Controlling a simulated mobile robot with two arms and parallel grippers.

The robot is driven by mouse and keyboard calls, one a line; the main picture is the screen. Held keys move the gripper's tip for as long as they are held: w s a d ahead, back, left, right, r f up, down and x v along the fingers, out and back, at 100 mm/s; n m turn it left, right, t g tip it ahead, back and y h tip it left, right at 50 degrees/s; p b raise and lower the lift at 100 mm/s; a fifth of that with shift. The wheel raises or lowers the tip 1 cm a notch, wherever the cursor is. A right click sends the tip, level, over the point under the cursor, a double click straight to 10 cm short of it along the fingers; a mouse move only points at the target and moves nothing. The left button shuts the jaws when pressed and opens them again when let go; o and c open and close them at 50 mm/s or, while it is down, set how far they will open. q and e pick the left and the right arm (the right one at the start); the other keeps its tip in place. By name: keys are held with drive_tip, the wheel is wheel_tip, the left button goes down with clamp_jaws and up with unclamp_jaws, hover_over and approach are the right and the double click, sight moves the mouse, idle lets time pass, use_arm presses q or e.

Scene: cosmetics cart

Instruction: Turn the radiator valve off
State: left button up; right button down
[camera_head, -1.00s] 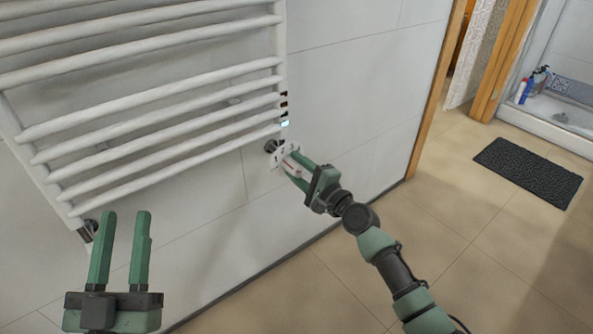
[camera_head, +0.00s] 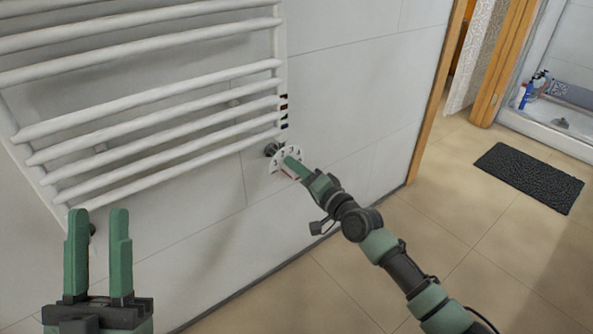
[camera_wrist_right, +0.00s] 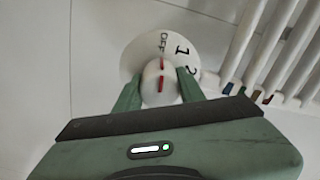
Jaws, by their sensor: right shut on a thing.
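The radiator valve is a white round dial with a knob, at the lower right corner of the radiator in the head view. In the right wrist view the dial (camera_wrist_right: 135,62) shows OFF, 1 and 2. The valve knob (camera_wrist_right: 153,92) has a red mark, which lines up roughly with OFF. My right gripper (camera_head: 290,165) is shut on the knob, one finger on each side, also in the right wrist view (camera_wrist_right: 158,82). My left gripper (camera_head: 97,213) is open and empty at the lower left, in front of the radiator's lower left corner.
The white towel radiator (camera_head: 150,97) hangs on the tiled wall (camera_head: 345,90), with small coloured marks (camera_head: 284,108) on its right edge. A dark mat (camera_head: 530,177) lies on the open floor at the right, by a shower tray with bottles (camera_head: 528,92).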

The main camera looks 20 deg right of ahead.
drive_tip(key=shift+f+n, duration=0.1)
drive_tip(key=shift+n, duration=0.2)
drive_tip(key=c, duration=0.9)
unclamp_jaws()
drive_tip(key=shift+o, duration=0.2)
drive_tip(key=shift+s+d, duration=0.1)
drive_tip(key=shift+s, duration=0.1)
use_arm(q)
drive_tip(key=w+f+g+y+p, duration=0.2)
drive_tip(key=w+f+g, duration=0.3)
drive_tip(key=f, duration=0.2)
drive_tip(key=shift+d+f, duration=0.15)
drive_tip(key=shift+f, duration=0.1)
use_arm(e)
drive_tip(key=v, duration=0.7)
drive_tip(key=shift+s, duration=0.2)
